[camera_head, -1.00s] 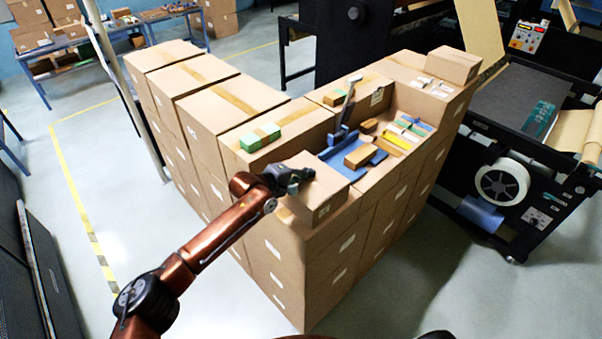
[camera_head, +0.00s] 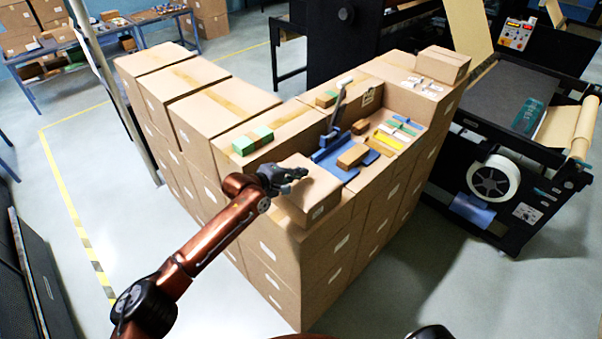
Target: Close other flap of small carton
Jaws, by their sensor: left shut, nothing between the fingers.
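The small carton (camera_head: 318,201) stands on the near corner of the stacked boxes. Its top looks flat from here. A flap edge cannot be made out. My left gripper (camera_head: 298,174) reaches in from the left on its copper-brown arm. It is shut and empty over the carton's top, at its left side. I cannot tell whether the fingers touch the cardboard. The gripper hides part of the carton's left top. The right gripper is not in view; only a small dark part shows at the bottom edge.
Behind the carton lie a blue tool (camera_head: 328,152), a brown block (camera_head: 352,156) and a yellow strip (camera_head: 388,141). A green-and-tan pack (camera_head: 252,141) sits on a box to the left. Another small box (camera_head: 443,66) stands at the back right. A dark roll machine (camera_head: 500,130) is at right.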

